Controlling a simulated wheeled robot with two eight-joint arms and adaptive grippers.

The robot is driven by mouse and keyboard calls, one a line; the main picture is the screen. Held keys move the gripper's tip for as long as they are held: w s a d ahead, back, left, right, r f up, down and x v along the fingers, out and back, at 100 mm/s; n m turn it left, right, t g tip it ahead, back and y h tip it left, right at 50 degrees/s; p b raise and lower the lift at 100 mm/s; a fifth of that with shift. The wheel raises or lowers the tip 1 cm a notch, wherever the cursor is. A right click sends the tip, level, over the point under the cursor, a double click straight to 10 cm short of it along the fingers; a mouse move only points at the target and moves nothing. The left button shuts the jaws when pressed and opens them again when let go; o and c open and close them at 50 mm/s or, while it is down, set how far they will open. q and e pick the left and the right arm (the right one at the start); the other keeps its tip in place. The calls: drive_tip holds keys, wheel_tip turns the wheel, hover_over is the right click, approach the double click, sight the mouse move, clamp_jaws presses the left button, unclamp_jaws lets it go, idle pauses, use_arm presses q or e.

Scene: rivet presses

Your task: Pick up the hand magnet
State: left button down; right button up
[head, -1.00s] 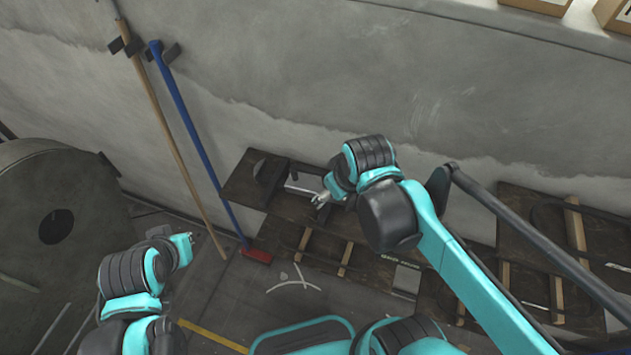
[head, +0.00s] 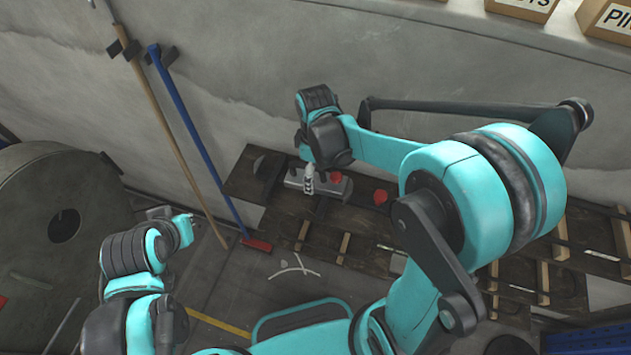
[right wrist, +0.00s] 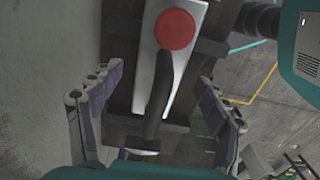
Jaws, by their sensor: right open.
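The hand magnet (head: 338,189) is a silvery block with a red round knob and a black handle. It lies on the dark wooden bench by the wall in the head view. In the right wrist view the magnet (right wrist: 148,80) lies lengthwise, its black handle between my open fingers. My right gripper (head: 309,182) is over its left part and hides some of it. In the right wrist view my gripper (right wrist: 160,78) has one finger on each side of the handle, with gaps. My left gripper (head: 184,228) is at lower left, away from the bench; its fingers are unclear.
A second red knob (head: 380,197) shows on the bench to the right. The wall (head: 260,70) rises close behind the bench. A blue-handled broom (head: 190,125) and a wooden pole (head: 160,125) lean at left. Boxes (head: 608,18) stand on the ledge at upper right.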

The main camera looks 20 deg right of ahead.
wheel_tip(320, 180, down, 2)
drive_tip(key=shift+f, duration=0.1)
drive_tip(key=shift+c, duration=0.3)
clamp_jaws()
